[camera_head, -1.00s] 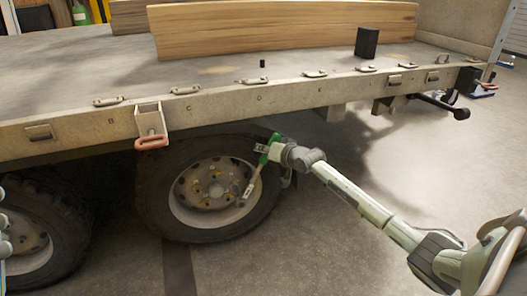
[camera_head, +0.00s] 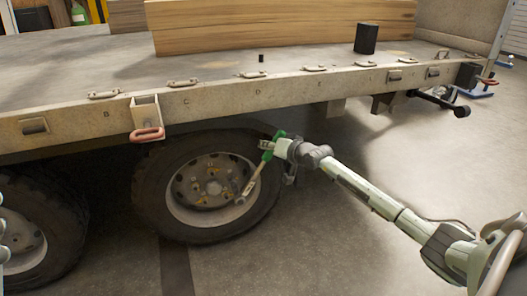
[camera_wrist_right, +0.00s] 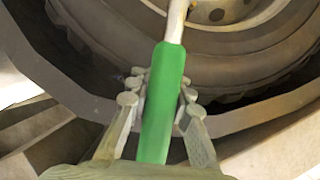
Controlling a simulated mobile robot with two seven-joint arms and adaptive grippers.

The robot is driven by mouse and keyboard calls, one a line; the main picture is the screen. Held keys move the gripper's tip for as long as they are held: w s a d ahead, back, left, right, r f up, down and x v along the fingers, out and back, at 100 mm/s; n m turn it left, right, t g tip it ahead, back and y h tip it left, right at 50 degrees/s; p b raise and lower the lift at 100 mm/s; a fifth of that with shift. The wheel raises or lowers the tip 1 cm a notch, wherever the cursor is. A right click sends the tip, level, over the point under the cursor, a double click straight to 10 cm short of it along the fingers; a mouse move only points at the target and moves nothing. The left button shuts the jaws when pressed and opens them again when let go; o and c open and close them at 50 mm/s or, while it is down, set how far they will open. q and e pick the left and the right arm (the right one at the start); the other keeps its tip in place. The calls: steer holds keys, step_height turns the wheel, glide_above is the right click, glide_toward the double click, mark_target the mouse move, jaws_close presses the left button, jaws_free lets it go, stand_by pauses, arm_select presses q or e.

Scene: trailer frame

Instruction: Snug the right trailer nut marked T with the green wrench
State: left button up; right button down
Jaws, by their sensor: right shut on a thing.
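The green wrench has a green handle (camera_wrist_right: 162,105) and a pale metal shaft. My right gripper (camera_head: 270,146) is shut on the handle, with its fingers on both sides of it in the right wrist view (camera_wrist_right: 162,95). The wrench slants down and left in front of the wheel (camera_head: 150,200), its shaft end (camera_head: 241,199) near the right side of the rim. Several nuts sit around the hub (camera_head: 213,188). No T mark is readable, and I cannot tell whether the wrench touches a nut. Only a pale sliver of my left gripper (camera_head: 4,252) shows at the left edge.
The trailer bed (camera_head: 215,69) overhangs the wheel, with a side rail carrying letters and brackets. A second wheel (camera_head: 30,235) stands at left. The floor (camera_head: 400,165) at right is clear.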

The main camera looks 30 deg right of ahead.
steer(key=shift+s+d+f+m+y+b, duration=0.15)
steer(key=shift+d+b, duration=0.15)
steer(key=shift+b, duration=0.25)
steer(key=shift+w+d+f+m+y+b, duration=0.15)
steer(key=shift+d+b, duration=0.1)
steer(key=shift+b, duration=0.25)
steer(key=shift+s+r, duration=0.1)
steer(key=shift+s+d+f+m+t+b, duration=0.2)
steer(key=shift+d+f+m+b, duration=0.1)
steer(key=shift+d+f+b, duration=0.3)
steer(key=shift+s+d+f+m+t+b, duration=0.1)
steer(key=shift+d+f+m+t+b, duration=0.15)
steer(key=shift+d+f+b, duration=0.3)
steer(key=shift+f, duration=0.2)
steer(key=shift+y, duration=0.4)
